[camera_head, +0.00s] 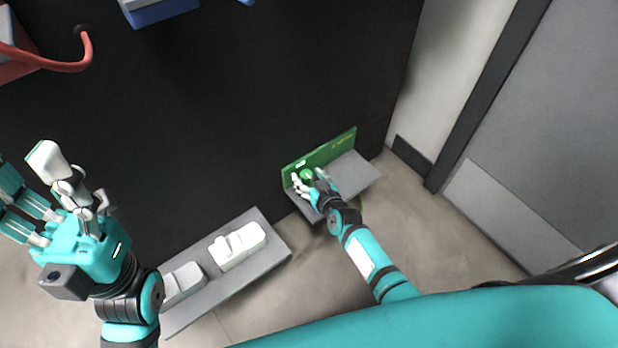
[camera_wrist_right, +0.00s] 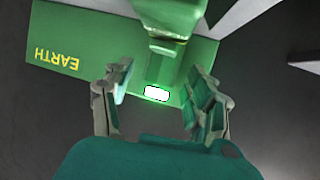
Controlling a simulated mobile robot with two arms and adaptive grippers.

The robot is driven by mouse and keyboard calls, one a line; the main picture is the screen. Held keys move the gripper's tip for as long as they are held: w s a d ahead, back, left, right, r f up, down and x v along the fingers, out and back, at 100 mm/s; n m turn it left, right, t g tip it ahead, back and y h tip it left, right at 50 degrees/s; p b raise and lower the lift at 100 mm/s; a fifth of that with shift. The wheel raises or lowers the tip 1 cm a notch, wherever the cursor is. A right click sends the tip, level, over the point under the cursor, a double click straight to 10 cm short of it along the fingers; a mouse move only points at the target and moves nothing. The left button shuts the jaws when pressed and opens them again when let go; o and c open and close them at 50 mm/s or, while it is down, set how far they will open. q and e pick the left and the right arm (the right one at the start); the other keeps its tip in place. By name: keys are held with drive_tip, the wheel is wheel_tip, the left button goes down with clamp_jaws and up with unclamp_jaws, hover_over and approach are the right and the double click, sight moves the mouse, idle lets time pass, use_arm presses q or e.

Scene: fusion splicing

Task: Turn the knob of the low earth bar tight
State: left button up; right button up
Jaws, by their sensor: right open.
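The low earth bar (camera_head: 322,153) is a green panel with yellow lettering, low against the dark wall. In the right wrist view, the green panel (camera_wrist_right: 100,45) reads EARTH, upside down. Its green knob (camera_head: 307,174) shows as a bright green spot in the head view. In the wrist view a green part, apparently the knob (camera_wrist_right: 168,18), juts out at the top centre. My right gripper (camera_head: 308,184) is open at the knob, its fingers on either side (camera_wrist_right: 160,72); contact cannot be told.
A white lit patch (camera_wrist_right: 157,93) shows on the panel between my right fingers. A grey ledge (camera_head: 352,176) lies under the panel. A grey shelf (camera_head: 262,258) with white blocks (camera_head: 237,246) stands to the left. A red curved handle (camera_head: 70,66) is at upper left.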

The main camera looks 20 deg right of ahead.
drive_tip(key=v, duration=1.2)
drive_tip(key=shift+f, duration=0.1)
